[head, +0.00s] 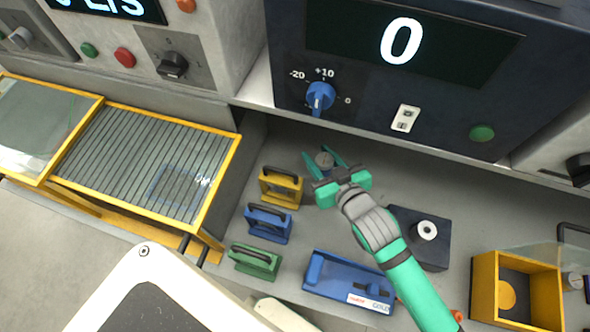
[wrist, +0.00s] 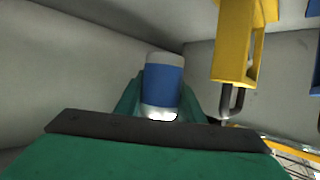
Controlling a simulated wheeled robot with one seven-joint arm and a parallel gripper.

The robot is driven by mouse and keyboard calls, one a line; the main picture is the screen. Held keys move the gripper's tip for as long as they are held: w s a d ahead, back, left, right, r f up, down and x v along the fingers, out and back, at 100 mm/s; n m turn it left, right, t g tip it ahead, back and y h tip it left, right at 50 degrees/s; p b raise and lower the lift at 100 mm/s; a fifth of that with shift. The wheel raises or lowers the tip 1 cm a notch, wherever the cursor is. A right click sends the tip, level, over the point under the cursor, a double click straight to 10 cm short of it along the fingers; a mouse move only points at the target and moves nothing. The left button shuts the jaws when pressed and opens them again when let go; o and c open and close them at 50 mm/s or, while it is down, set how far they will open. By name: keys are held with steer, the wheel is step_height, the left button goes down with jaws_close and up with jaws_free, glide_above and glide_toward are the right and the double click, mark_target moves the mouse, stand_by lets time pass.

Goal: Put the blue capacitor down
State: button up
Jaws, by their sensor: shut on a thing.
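The blue capacitor (wrist: 164,84) is a cylinder with a blue band and pale ends. In the wrist view it stands between the two green fingers of my gripper (wrist: 161,98), which is shut on it. In the head view my gripper (head: 322,157) reaches over the grey bench, behind the yellow handled block, and the capacitor's grey round top (head: 324,159) shows between the fingers. I cannot tell whether its bottom touches the bench.
Yellow (head: 281,188), blue (head: 268,224) and green (head: 255,261) handled blocks stand left of my arm. A blue labelled holder (head: 330,272), a dark block with a white ring (head: 440,239) and a yellow box (head: 484,290) stand nearer. A panel with a blue knob (head: 320,97) rises behind.

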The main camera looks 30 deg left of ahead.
steer(key=shift+s+f, duration=0.1)
steer(key=shift+f, duration=4.65)
steer(key=o, duration=1.2)
steer(key=shift+f, duration=0.15)
steer(key=v, duration=1.1)
steer(key=shift+d+r, duration=0.1)
steer(key=shift+r, duration=0.15)
steer(key=shift+o, duration=0.4)
steer(key=shift+s+d+r, duration=0.15)
steer(key=shift+s+d, duration=0.1)
